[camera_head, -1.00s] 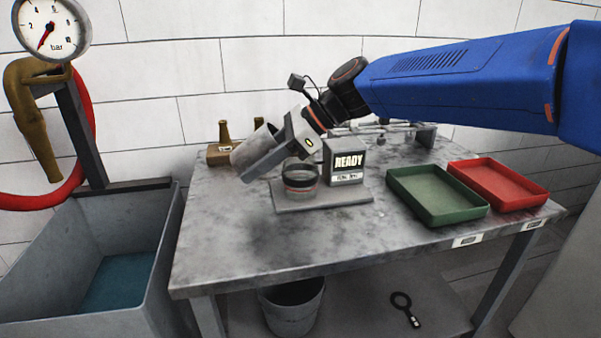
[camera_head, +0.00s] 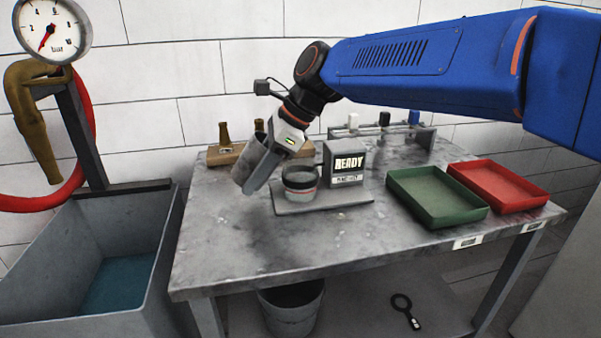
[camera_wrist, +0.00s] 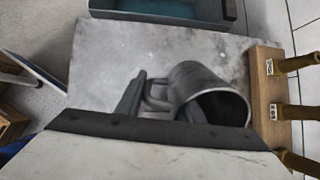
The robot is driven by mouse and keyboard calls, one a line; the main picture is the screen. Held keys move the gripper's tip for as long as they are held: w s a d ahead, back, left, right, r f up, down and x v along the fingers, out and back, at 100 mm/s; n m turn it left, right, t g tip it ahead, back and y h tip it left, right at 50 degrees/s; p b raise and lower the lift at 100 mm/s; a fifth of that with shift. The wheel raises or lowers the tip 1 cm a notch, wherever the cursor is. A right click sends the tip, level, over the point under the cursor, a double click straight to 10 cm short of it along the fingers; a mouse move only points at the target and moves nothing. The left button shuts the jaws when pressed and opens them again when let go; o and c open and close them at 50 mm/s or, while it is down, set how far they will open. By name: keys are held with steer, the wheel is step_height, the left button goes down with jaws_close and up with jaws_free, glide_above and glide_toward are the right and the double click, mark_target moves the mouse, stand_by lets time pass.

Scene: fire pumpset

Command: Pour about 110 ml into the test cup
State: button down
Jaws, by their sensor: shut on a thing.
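My gripper (camera_head: 256,178) is shut on a grey metal jug (camera_head: 243,174), which it holds above the left part of the bench, left of the test cup. The jug is slightly tilted. The wrist view shows the jug (camera_wrist: 196,84) with its dark open mouth and its handle (camera_wrist: 156,92) by a finger; what is inside cannot be told.
Green (camera_head: 437,208) and red (camera_head: 497,194) trays lie at the right of the bench. A sink (camera_head: 120,230) is at left.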

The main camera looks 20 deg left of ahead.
steer(key=shift+s+a+f+t+h, duration=0.2)
steer(key=shift+a+f+t+h, duration=0.1)
steer(key=shift+a+f+h, duration=0.15)
steer(key=h, duration=0.1)
steer(key=a+h, duration=0.1)
steer(key=t+h+b, duration=0.1)
steer(key=shift+s+a+f, duration=0.2)
steer(key=shift+s+f, duration=0.05)
steer(key=shift+s, duration=0.05)
steer(key=shift+s+a+f+t+h+b, duration=0.15)
steer(key=shift+a+t+h+b, duration=0.1)
steer(key=shift+h, duration=0.35)
steer(key=shift+w+a+f+t+h+b, duration=0.15)
steer(key=shift+t+h, duration=0.1)
steer(key=shift+h, duration=0.3)
steer(key=shift+s, duration=0.15)
stand_by(1.6)
